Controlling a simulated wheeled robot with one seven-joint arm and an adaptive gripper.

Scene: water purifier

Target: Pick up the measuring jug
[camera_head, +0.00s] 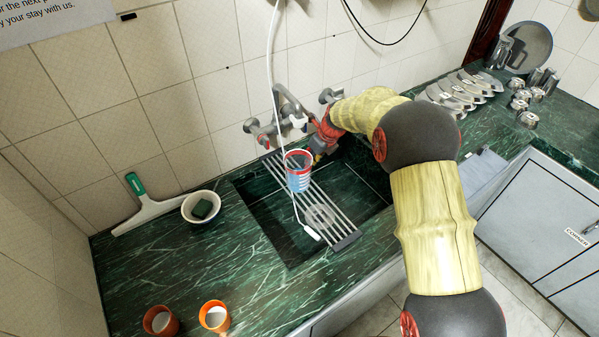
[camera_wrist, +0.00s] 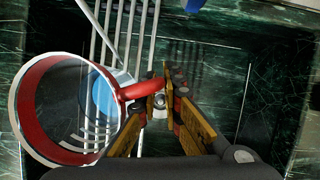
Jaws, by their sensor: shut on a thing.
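The measuring jug (camera_head: 299,172) is a clear cup with a red rim and handle and blue marks on its side. In the head view it is over the metal rack across the sink; I cannot tell whether it touches the rack. In the wrist view the jug (camera_wrist: 62,112) is at the left, its open mouth towards the camera. My gripper (camera_wrist: 160,100) is shut on the jug's red handle. In the head view my gripper (camera_head: 318,152) is at the jug's right side, partly hidden by my arm.
The metal rack (camera_head: 335,221) spans the dark green sink (camera_head: 265,223), with a white hose hanging by it. Taps (camera_head: 262,130) stand on the wall behind. A white bowl (camera_head: 188,212), a squeegee (camera_head: 146,209) and two orange cups (camera_head: 214,304) are on the left counter.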

